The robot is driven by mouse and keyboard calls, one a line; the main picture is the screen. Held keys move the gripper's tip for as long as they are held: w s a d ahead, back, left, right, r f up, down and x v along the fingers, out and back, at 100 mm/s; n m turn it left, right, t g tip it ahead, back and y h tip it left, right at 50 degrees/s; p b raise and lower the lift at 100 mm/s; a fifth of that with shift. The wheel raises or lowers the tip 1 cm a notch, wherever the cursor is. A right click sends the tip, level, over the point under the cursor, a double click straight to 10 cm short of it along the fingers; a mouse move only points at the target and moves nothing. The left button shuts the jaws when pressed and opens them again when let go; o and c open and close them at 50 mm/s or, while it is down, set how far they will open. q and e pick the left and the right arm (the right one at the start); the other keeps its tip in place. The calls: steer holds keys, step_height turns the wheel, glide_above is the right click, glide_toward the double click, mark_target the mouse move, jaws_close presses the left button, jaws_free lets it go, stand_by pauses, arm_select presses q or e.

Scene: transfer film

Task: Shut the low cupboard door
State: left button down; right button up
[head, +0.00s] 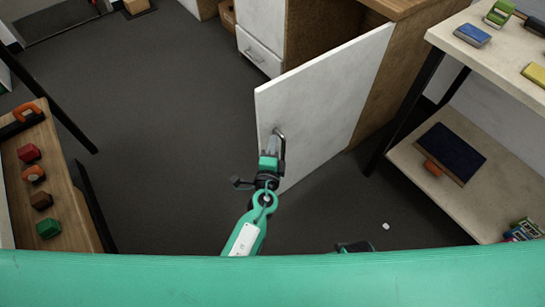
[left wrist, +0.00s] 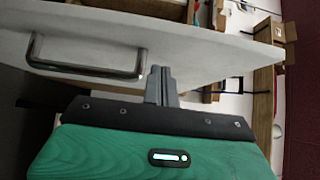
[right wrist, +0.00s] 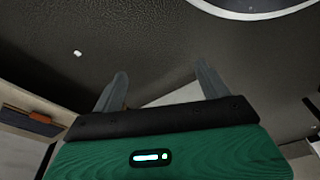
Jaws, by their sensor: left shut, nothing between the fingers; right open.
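The white low cupboard door (head: 325,95) stands wide open, swung out from the wooden cupboard (head: 385,75). Its metal bar handle (head: 281,147) is on the face toward me and also shows in the left wrist view (left wrist: 88,68). My left gripper (head: 271,146) is shut and empty, its fingertips at the door face just beside the handle; I cannot tell whether they touch the door. In the left wrist view the closed fingers (left wrist: 161,84) are right of the handle, not around it. My right gripper (right wrist: 158,90) is open and empty above the dark floor.
A shelf unit (head: 450,190) with a dark blue item stands at right. A wooden bench (head: 70,205) with several coloured blocks stands at left. A white drawer (head: 260,50) is beyond the door. Dark floor (head: 170,120) between is clear, with a small white bit (head: 386,226) at right.

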arm_select(q)
steer(key=shift+w+a, duration=0.9)
steer(key=shift+w, duration=0.2)
